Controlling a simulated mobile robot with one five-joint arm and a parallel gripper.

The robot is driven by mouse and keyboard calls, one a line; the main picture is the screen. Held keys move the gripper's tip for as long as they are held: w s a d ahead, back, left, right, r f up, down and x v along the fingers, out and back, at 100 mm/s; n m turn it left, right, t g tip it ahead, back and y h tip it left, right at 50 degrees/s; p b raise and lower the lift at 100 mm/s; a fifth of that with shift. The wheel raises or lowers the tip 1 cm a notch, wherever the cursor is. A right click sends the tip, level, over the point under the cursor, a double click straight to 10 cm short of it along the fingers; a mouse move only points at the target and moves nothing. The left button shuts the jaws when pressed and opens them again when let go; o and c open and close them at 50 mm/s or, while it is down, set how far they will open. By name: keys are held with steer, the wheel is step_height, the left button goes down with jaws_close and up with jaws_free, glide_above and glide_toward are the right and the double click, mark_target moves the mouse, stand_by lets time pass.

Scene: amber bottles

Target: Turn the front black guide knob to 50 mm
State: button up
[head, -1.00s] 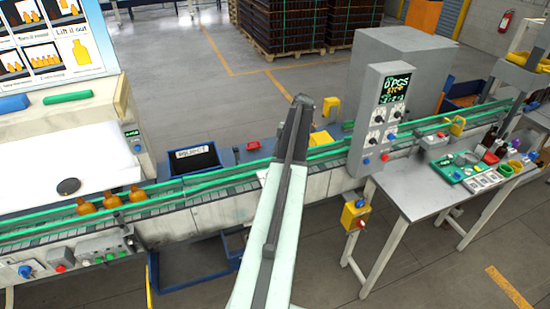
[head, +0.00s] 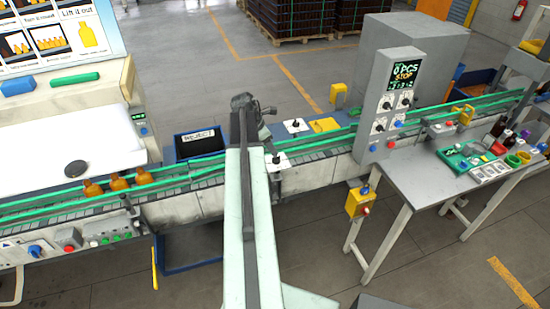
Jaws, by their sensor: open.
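The front black guide knob (head: 277,159) stands on a small white plate on the near side of the conveyor, just right of my arm. A second black knob (head: 294,124) stands on a white plate beyond the far green rail. My dark gripper (head: 266,111) is at the far end of my raised arm, left of the far knob and above and beyond the front knob in the picture. It looks open and empty, apart from both knobs. Any scale marks on the plates are too small to read.
Green guide rails (head: 330,139) run along the conveyor. Amber bottles (head: 118,183) stand on it at left. A dark reject bin (head: 199,143) lies behind it. A grey control panel (head: 389,95) stands at right, beside a table (head: 425,182) with small items.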

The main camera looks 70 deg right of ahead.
mark_target(276, 159)
steer(key=b+x, duration=0.6)
steer(key=x, duration=0.1)
steer(key=shift+d+f, duration=0.1)
steer(key=shift+f, duration=0.15)
steer(key=shift+r, duration=0.15)
